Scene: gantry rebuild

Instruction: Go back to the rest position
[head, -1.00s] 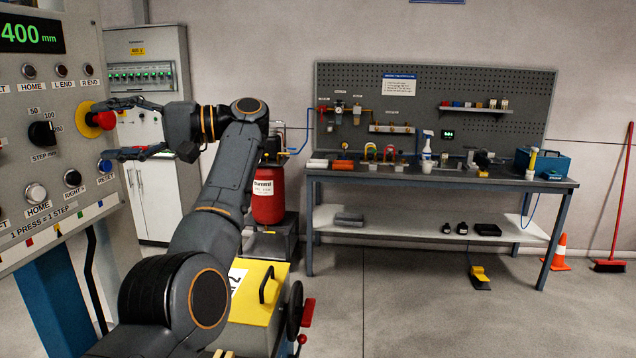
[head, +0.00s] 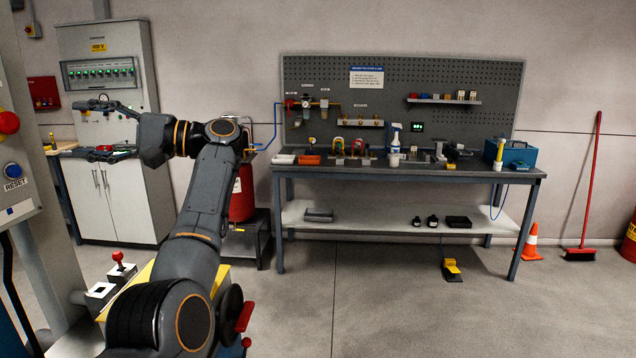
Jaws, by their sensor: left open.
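My left gripper (head: 100,130) is open and empty in the head view, its two dark fingers pointing left, one above the other. It hangs in front of the grey electrical cabinet (head: 158,190) as seen from here. The control panel (head: 22,170) shows only in part at the left edge, with a red knob (head: 8,122) and a blue RESET button (head: 12,170). The gripper is to the right of the panel and apart from it. My right gripper is not in view.
A workbench (head: 400,171) with tools and a pegboard stands at the back. An orange cone (head: 531,243), a red broom (head: 588,190) and a yellow pedal (head: 451,267) are to the right. A red tank (head: 243,195) is partly behind my arm. The floor at front right is clear.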

